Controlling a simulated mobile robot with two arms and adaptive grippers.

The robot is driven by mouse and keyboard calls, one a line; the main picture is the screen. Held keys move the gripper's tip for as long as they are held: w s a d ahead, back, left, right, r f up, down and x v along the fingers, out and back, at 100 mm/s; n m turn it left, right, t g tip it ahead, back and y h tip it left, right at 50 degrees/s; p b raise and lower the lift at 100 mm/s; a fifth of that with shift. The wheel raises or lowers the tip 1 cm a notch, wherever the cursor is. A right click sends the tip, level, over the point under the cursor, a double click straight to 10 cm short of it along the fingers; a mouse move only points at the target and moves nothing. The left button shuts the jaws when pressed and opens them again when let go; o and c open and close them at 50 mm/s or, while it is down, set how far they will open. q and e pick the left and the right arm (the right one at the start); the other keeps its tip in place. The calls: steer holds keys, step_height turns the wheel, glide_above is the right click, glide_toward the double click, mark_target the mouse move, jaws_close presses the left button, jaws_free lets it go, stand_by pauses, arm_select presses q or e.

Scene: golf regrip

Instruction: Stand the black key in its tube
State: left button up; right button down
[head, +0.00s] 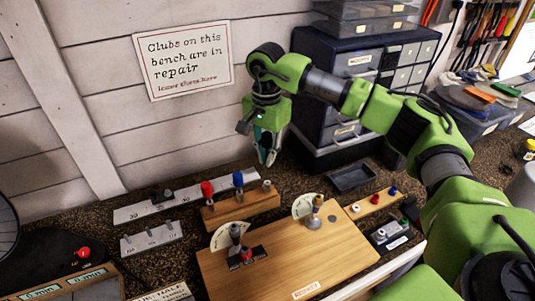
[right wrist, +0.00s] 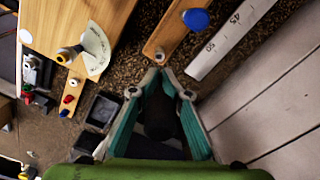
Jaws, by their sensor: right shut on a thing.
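My right gripper (head: 267,160) hangs pointing down above the bench, over the right end of a small wooden block (head: 238,208). Its teal fingers are closed together, also in the right wrist view (right wrist: 164,76). A dark shape, seemingly the black key (right wrist: 158,118), shows between the fingers; its outline is hard to make out. The block carries a red-topped piece (head: 207,189), a blue-topped piece (head: 238,179) and a bare grey tube (head: 266,186) at its right end. In the right wrist view the tube (right wrist: 160,56) lies just beyond the fingertips, apparently apart from them. My left gripper is out of view.
A large wooden board (head: 285,262) with upright pieces lies in front. A white ruler strip (head: 185,198) runs behind the block. A black tray (head: 352,177) and a small wooden strip with pegs (head: 375,203) lie to the right. Drawer cabinets (head: 345,65) stand behind.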

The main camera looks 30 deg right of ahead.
steer(key=shift+f, duration=0.15)
steer(key=shift+f+b, duration=1.2)
steer(key=shift+f, duration=0.1)
steer(key=shift+f+b, duration=1)
steer(key=shift+f, duration=0.5)
steer(key=shift+f+b, duration=0.95)
steer(key=c, duration=1.8)
jaws_free()
